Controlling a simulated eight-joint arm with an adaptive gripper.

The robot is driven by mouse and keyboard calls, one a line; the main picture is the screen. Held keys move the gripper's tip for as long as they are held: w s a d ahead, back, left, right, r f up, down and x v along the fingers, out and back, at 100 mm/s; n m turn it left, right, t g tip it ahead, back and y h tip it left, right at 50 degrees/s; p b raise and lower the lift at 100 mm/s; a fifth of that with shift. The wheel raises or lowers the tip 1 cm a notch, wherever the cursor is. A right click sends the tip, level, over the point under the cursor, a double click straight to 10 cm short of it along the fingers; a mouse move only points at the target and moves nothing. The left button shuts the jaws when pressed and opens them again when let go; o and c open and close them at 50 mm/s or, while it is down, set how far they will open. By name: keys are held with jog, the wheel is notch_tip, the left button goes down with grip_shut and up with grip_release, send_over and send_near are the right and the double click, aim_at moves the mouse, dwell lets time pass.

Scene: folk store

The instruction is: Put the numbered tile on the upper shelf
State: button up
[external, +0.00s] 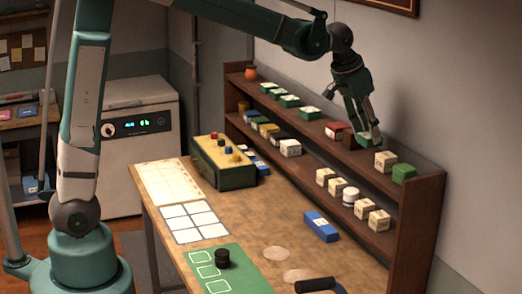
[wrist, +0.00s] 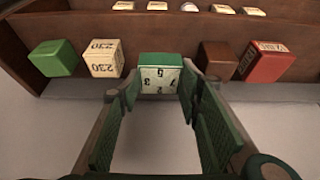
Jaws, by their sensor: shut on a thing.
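The numbered tile (wrist: 158,78) has a green edge and a pale face with several digits, seen upside down in the wrist view. My gripper (wrist: 160,92) is shut on it, one finger at each side. In the external view, my gripper (external: 368,136) reaches down to the right part of the upper shelf (external: 355,158). The tile is at the shelf in line with the row of blocks; whether it touches the shelf is hard to tell. The shelf also shows in the wrist view (wrist: 185,37).
Beside the tile are a brown block (wrist: 217,60) and a red block (wrist: 265,62) on one side, and a cream block (wrist: 103,57) and a green block (wrist: 54,57) on the other. A lower shelf holds several cream blocks (external: 323,176). The workbench (external: 270,218) stands in front.

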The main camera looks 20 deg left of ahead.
aim_at(368, 144)
jog(key=shift+f, duration=2.05)
jog(key=shift+f, duration=0.15)
jog(key=o, duration=1)
jog(key=shift+c, duration=0.2)
jog(key=v, duration=1.2)
jog(key=shift+a, duration=0.1)
